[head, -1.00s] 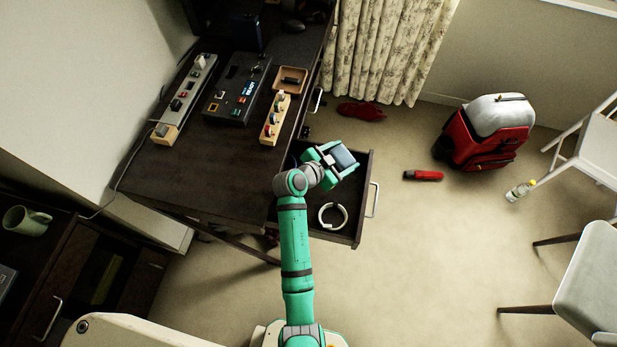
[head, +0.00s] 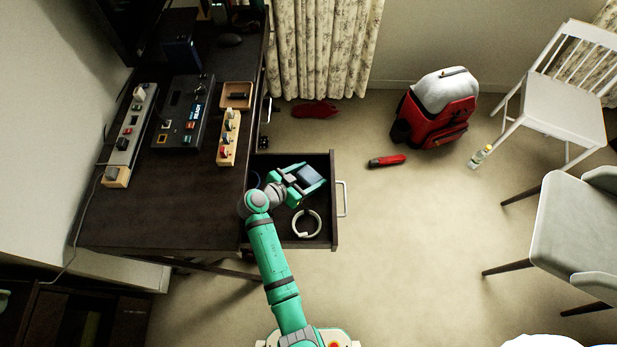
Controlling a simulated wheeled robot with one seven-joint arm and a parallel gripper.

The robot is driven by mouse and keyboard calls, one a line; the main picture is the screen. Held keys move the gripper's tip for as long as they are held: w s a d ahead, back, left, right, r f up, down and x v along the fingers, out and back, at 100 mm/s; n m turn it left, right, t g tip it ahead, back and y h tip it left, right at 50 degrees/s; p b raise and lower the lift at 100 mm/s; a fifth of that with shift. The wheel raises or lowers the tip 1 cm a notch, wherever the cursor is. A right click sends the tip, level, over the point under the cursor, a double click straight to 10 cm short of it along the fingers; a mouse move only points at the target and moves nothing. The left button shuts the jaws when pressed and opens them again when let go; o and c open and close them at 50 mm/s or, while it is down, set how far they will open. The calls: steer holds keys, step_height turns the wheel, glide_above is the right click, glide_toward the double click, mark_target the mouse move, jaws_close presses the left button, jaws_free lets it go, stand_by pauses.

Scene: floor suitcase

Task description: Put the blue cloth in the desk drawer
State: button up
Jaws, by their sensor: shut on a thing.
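My gripper (head: 309,178) is over the open desk drawer (head: 334,222), toward its far part. It is shut on a folded, dark blue-grey piece, which looks like the blue cloth (head: 310,174). The fingers hide part of it, and I cannot tell whether it touches the drawer floor. The drawer is pulled out from the dark desk to the right. A pale ring (head: 306,223) lies in its near part. A blue curved edge (head: 255,180) shows at the drawer's left, partly behind my arm.
The desk top (head: 190,210) holds a black panel box (head: 182,112), a power strip (head: 130,135), a wooden block with knobs (head: 228,140) and a small tray (head: 236,96). A red backpack (head: 435,115), bottle (head: 480,156) and chairs (head: 565,225) stand right; a red tool (head: 387,161) lies on open floor.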

mark_target(303, 180)
steer(key=shift+a+f, duration=0.1)
steer(key=shift+f, duration=0.8)
steer(key=o, duration=0.7)
steer(key=shift+v, duration=3.7)
